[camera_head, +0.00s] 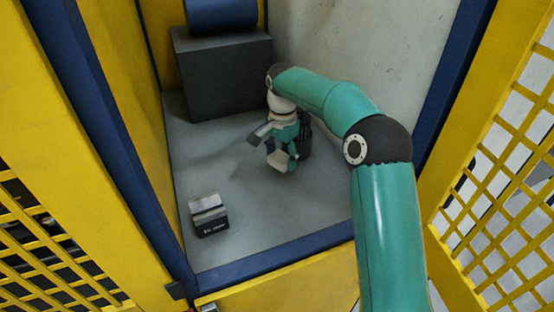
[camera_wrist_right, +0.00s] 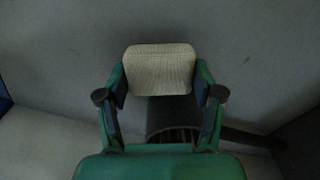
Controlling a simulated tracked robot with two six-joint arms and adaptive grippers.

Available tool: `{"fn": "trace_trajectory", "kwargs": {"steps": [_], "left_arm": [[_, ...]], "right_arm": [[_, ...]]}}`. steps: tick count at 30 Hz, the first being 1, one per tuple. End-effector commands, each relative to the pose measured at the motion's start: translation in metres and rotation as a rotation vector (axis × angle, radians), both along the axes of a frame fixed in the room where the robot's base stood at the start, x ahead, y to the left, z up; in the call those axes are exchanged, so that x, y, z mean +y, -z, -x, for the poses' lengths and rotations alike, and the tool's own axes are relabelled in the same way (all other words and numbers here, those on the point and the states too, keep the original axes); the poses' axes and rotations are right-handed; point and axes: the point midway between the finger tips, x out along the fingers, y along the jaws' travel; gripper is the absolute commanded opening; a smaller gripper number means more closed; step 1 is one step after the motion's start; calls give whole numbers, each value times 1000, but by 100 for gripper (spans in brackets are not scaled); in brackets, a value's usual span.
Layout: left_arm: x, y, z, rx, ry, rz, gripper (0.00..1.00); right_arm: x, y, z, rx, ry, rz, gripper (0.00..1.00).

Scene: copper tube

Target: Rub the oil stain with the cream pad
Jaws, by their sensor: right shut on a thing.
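The cream pad (camera_head: 278,161) is in my right gripper (camera_head: 283,155), over the grey floor of the yellow and blue enclosure. In the right wrist view the pad (camera_wrist_right: 160,66) is a pale, woven-looking rectangle between the two fingers of the gripper (camera_wrist_right: 160,84), which are shut on its sides. I cannot tell whether the pad touches the surface. I cannot pick out the oil stain for sure; a faint darker smear on the floor left of the gripper could be a stain or a shadow. My left gripper is not in view.
A dark ribbed cylinder (camera_head: 305,137) stands just behind the gripper. A dark grey block (camera_head: 222,75) with a blue roll (camera_head: 222,14) on it fills the back left. A small black and silver box (camera_head: 208,214) sits front left. Yellow mesh doors flank both sides.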

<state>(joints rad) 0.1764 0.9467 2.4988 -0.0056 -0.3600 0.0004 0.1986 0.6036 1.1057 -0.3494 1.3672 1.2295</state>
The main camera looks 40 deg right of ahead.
Motion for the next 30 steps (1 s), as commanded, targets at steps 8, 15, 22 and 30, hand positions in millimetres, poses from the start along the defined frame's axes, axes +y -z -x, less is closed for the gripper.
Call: {"fn": "trace_trajectory", "kwargs": {"steps": [8,15,22,30], "left_arm": [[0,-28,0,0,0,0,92],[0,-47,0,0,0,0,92],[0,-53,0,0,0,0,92],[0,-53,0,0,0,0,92]], "right_arm": [[0,-28,1,4,1,-1,27],[-3,-49,3,3,6,-1,27],[-4,-57,5,5,9,-2,27],[-5,-56,5,3,11,-1,27]]}}
